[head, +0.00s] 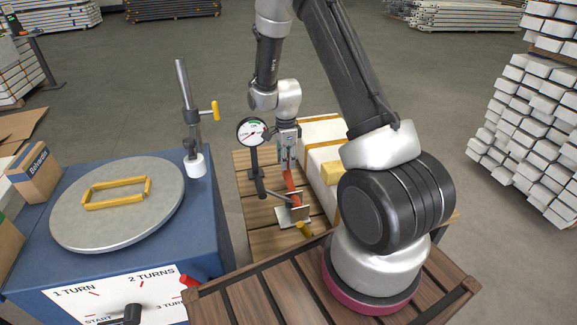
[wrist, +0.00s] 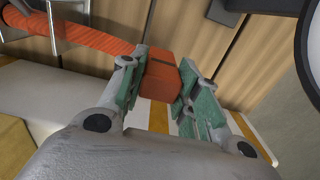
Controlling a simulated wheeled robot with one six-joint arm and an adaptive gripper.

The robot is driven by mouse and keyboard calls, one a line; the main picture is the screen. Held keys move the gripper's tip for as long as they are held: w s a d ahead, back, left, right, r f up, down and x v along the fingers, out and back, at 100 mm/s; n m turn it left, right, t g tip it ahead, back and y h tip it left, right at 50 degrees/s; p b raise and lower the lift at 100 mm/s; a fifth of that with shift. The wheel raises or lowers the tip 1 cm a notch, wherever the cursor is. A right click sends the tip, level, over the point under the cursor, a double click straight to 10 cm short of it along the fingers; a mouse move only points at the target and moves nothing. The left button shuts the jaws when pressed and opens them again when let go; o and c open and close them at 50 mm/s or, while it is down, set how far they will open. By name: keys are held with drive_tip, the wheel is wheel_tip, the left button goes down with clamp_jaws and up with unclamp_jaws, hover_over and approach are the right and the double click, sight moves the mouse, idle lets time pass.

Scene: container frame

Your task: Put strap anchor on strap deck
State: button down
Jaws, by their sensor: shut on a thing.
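My gripper (head: 287,162) points down over the slatted wooden deck (head: 262,238), beside the long white load. In the wrist view its green-padded fingers (wrist: 158,88) are shut on an orange block (wrist: 160,75), which looks like the strap anchor. An orange strap (wrist: 90,38) runs from the block to a metal bracket at upper left. In the head view the orange strap (head: 293,188) slopes from below my gripper to the metal bracket (head: 291,214) on the slats. No label shows which surface is the strap deck. The fingers partly cover the block.
A dial gauge (head: 252,132) on a dark stand is close left of my gripper. The white load (head: 322,150) is close right. A blue cabinet (head: 120,262) with a round plate (head: 75,222) and upright post (head: 184,95) stands left. Bare slats lie at the deck's front left.

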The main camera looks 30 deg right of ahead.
drive_tip(key=shift+f, duration=1.3)
drive_tip(key=shift+f, duration=0.15)
drive_tip(key=c, duration=1.1)
unclamp_jaws()
drive_tip(key=shift+o, duration=0.2)
